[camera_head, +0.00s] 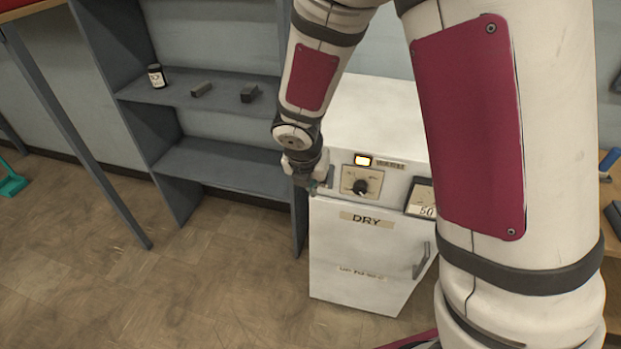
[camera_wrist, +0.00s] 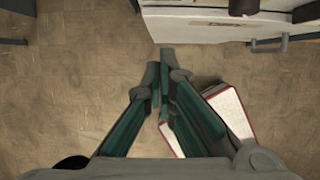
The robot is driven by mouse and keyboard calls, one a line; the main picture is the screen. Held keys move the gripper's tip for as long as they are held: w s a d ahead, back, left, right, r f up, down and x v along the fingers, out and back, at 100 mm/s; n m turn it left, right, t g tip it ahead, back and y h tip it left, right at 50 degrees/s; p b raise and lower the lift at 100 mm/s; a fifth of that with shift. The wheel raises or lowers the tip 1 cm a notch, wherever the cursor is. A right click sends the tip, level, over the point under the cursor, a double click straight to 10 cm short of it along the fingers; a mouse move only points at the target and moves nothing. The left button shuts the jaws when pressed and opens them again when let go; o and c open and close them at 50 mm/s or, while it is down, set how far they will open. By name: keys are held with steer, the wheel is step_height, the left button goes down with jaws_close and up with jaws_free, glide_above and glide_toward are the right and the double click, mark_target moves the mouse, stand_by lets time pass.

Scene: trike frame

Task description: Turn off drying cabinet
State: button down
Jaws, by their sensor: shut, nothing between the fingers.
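The white drying cabinet (camera_head: 365,240) stands on the floor, its door labelled "DRY" and shut. On its front panel are a dark round dial (camera_head: 361,187), a lit yellowish lamp or switch (camera_head: 362,160) with a small label beside it, and a gauge reading "50" (camera_head: 421,198). My gripper (camera_head: 315,184) is shut and empty at the panel's left end, left of the dial; I cannot tell whether it touches the panel. It hides that part of the panel.
The door handle (camera_head: 421,262) sticks out at the cabinet's right. The floor (camera_head: 190,290) in front is clear.

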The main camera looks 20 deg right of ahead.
steer(key=w+d+f, duration=0.3)
steer(key=w+f, duration=0.1)
steer(key=w, duration=0.1)
steer(key=shift+f, duration=0.4)
steer(key=shift+w, duration=0.1)
steer(key=shift+w+d+r, duration=0.15)
steer(key=shift+w, duration=0.2)
stand_by(0.3)
steer(key=shift+r+p, duration=0.1)
steer(key=shift+p, duration=0.25)
steer(key=shift+r+p, duration=0.65)
steer(key=shift+r, duration=0.1)
